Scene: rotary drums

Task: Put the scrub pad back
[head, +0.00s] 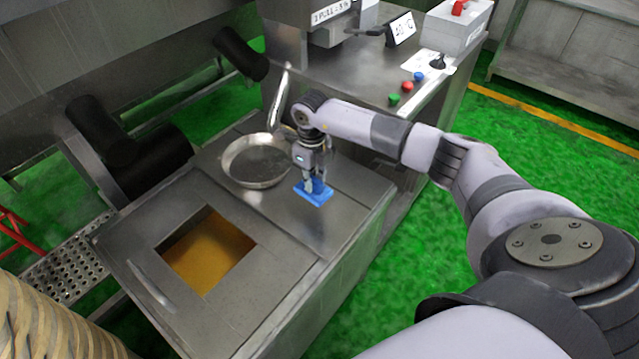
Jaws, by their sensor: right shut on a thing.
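The blue scrub pad (314,193) is at the steel counter top (345,215), to the right of a round metal pan. My right gripper (312,182) points down and is shut on the pad's raised top part. The pad is at or just above the counter surface; I cannot tell if it touches. My left gripper is not in view.
The round pan (257,162) stands close to the left of my right gripper, under a metal spout (278,98). A square opening with amber liquid (208,252) lies nearer on the left. A control panel with coloured buttons (406,87) stands behind. The counter's right part is clear.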

